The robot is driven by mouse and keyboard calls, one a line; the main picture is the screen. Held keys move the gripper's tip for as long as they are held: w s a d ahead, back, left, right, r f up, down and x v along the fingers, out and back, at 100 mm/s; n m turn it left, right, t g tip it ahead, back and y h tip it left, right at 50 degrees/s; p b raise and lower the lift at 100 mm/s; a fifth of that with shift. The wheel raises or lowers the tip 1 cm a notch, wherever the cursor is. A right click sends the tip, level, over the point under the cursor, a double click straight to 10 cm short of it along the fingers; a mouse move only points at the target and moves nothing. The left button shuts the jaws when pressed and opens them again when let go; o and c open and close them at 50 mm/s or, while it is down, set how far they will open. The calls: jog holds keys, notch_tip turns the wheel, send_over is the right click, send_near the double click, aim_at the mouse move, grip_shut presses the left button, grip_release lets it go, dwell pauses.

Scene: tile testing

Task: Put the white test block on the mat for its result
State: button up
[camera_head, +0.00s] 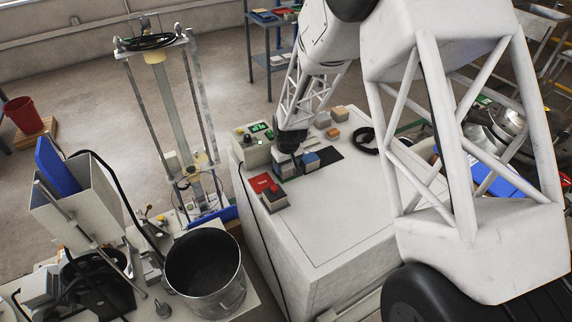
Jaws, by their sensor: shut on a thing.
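My gripper (287,158) points down over the white worktop, shut on a small pale block (284,170). The fingers hide much of this block; I cannot tell whether it touches the surface. A red mat (260,181) with pale lettering lies to the left and nearer the front. A dark mat (329,153) lies to the right of my gripper. A blue-topped block (311,163) stands just right of the held block, at the dark mat's left side. A red-topped grey block (274,202) sits at the red mat's near edge.
A device with green displays (257,147) stands left of my gripper. Pale and orange-topped blocks (333,133) and a black ring (366,141) lie farther back. The worktop's (325,215) near part is clear. A metal pot (205,272) stands on a lower bench at left.

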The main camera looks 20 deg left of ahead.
jog(key=shift+f, duration=0.15)
jog(key=o, duration=1.5)
jog(key=shift+c, duration=0.2)
jog(key=shift+r, duration=3)
